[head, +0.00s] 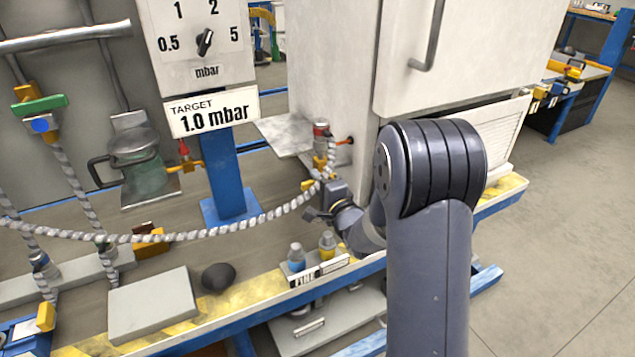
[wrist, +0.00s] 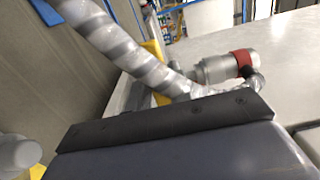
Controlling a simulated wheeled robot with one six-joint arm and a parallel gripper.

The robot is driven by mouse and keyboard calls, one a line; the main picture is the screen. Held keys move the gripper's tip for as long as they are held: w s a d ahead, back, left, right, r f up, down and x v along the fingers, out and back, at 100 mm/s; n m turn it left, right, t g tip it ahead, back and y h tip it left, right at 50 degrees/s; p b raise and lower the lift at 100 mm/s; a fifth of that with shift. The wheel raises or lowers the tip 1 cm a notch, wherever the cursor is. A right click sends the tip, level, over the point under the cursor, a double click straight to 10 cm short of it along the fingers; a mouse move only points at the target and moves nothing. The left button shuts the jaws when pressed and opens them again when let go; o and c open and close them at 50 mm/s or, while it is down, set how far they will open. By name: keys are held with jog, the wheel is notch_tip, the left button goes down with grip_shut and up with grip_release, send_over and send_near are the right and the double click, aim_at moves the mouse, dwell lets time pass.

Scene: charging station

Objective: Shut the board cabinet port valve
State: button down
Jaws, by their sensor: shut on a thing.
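The board cabinet port valve (head: 320,160) stands upright beside the white cabinet's left side, with a silver and red top and a yellow lower body. The red-banded silver fitting (wrist: 222,68) shows in the wrist view beyond the jaws. My gripper (head: 322,190) is just below the valve and shut on a part there, apparently its yellow handle (head: 308,185). The jaws hide most of the held part. A grey spiral-wrapped hose (head: 235,228) runs up to the valve. In the wrist view, the hose (wrist: 125,50) passes close beyond the dark jaw.
The white cabinet (head: 335,80) stands behind my arm. A sign reading 1.0 mbar (head: 213,113) hangs below a dial (head: 204,42). Two small bottles (head: 312,252) stand near the front edge. A grey block (head: 150,302) and dark lump (head: 218,277) lie left.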

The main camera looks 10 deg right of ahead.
jog(key=c, duration=1.3)
grip_release()
jog(key=v, duration=1)
jog(key=shift+s+d+p, duration=0.1)
jog(key=shift+s+p, duration=0.3)
jog(key=shift+w, duration=0.15)
jog(key=b+x, duration=0.1)
jog(key=x, duration=0.9)
jog(key=shift+w, duration=0.35)
